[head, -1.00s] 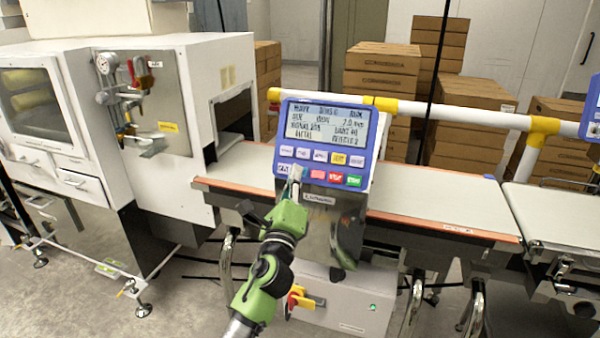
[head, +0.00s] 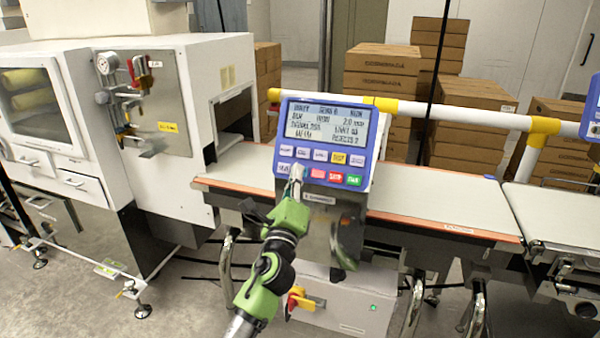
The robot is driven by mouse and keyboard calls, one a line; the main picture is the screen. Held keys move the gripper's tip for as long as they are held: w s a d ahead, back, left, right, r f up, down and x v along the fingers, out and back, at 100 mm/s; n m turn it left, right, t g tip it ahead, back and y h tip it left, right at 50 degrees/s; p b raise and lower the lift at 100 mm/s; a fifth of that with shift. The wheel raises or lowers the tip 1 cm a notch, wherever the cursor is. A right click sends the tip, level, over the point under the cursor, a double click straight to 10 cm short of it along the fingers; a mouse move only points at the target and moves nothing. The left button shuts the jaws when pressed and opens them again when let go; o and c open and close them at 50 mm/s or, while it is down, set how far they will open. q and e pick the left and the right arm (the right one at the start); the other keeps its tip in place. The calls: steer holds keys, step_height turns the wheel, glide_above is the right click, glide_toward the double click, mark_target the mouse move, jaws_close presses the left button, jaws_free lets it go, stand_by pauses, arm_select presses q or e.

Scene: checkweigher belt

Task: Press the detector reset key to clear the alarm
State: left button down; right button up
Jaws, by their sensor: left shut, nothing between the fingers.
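The detector panel (head: 372,130) is a blue-framed unit with a grey text screen (head: 326,126) and two rows of keys below it. The upper row has white keys and a yellow key (head: 338,158). The lower row shows a white key (head: 284,169) at the left, red keys (head: 335,177) and a green key (head: 354,180). My left gripper (head: 297,172) is shut and empty, its fingertips at the lower row, just right of the leftmost white key. The fingers cover a key there. I cannot tell whether they touch it. My right gripper is out of view.
A conveyor belt (head: 440,197) runs behind the panel, with a white-and-yellow rail (head: 470,114) above it. A white machine housing (head: 185,65) stands at the left. Cardboard boxes (head: 385,70) are stacked behind. A red-and-yellow switch (head: 300,299) sits low beside my left arm.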

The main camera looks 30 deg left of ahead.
arm_select(q)
steer(key=shift+w+f, duration=0.1)
steer(key=shift+w, duration=0.1)
stand_by(0.4)
steer(key=shift+s+d+r+p, duration=0.15)
steer(key=shift+s+r+p, duration=0.25)
steer(key=shift+s, duration=0.3)
steer(key=s+d+r+p, duration=0.1)
steer(key=s+r+p, duration=0.1)
steer(key=s, duration=0.3)
steer(key=shift+d+r+p, duration=0.15)
steer(key=shift+r+p, duration=0.2)
steer(key=shift+p, duration=0.25)
steer(key=shift+s, duration=0.1)
